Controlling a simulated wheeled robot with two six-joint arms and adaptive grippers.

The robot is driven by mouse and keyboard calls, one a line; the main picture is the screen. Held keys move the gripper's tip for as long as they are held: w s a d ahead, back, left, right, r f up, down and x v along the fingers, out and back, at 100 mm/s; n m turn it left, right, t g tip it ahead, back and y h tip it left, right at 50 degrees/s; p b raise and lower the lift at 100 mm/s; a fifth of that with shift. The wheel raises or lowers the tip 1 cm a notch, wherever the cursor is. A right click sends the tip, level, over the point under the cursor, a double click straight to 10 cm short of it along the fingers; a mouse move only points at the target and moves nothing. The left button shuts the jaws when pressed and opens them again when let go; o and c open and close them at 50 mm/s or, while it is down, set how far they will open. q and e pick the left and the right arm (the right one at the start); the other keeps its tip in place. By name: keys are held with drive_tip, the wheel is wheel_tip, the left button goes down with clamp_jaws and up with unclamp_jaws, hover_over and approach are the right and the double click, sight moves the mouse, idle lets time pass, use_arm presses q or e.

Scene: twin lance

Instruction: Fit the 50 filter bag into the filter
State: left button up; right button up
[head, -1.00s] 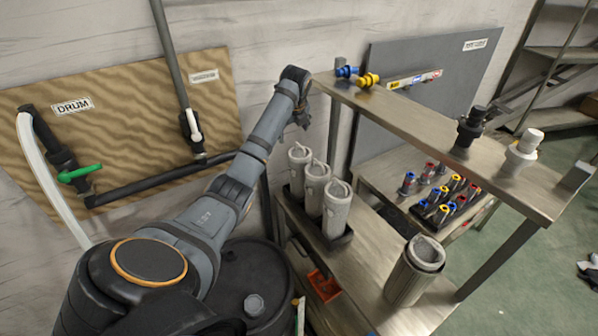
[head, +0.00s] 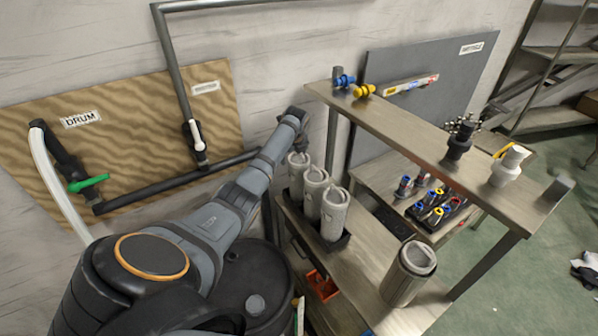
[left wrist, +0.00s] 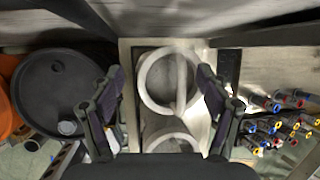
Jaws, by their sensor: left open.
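Three pale grey filter bags stand upright in a row in a black tray (head: 333,247) on the bench: the back one (head: 298,172), the middle one (head: 315,195) and the front one (head: 334,214). No number is readable on them. My left gripper (head: 292,135) is above the back bag, partly hidden by its own wrist. In the left wrist view my left gripper (left wrist: 159,82) is open. Its fingers are on either side of a round bag top (left wrist: 150,100) with a strap across it; contact cannot be told. An open metal canister (head: 405,277), seemingly the filter, stands at the bench's front right. My right gripper is not in view.
A raised metal shelf (head: 415,130) spans above the bench, carrying blue, yellow, black and white fittings. A rack of coloured couplings (head: 437,212) stands behind. A black drum (head: 250,282) is left of the bench. A red bin (head: 322,285) sits low. Pipes line the wall.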

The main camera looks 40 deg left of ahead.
use_arm(q)
drive_tip(key=shift+r, duration=0.1)
clamp_jaws()
idle(0.3)
